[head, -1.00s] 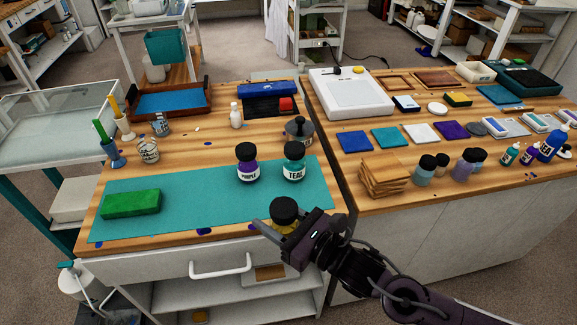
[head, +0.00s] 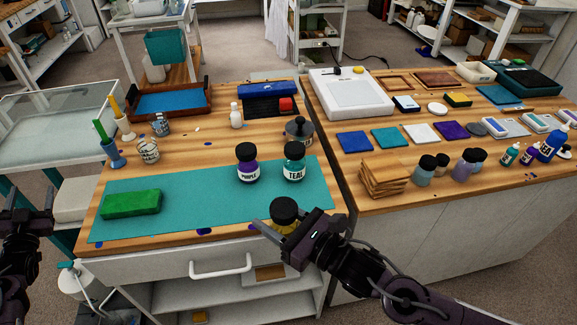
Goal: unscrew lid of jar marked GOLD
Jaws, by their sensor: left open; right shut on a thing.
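A jar with a black lid (head: 284,210) and a yellow-gold body (head: 284,229) is at the front edge of the teal mat (head: 130,222). My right gripper (head: 285,233) is shut on this jar's body, below the lid. The fingers hide most of its label, so I cannot read it. The lid sits on the jar. My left gripper (head: 27,217) is open and empty at the far left, beside the table and well away from the jar. A PURPLE jar (head: 248,172) and a TEAL jar (head: 294,172), both with black lids, stand upright behind the held jar.
A green block (head: 132,203) lies on the mat's left part. A glass pot with a dark lid (head: 299,130) stands behind the TEAL jar. Wooden coasters (head: 382,178) and several small jars are on the right table. The mat's middle is clear.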

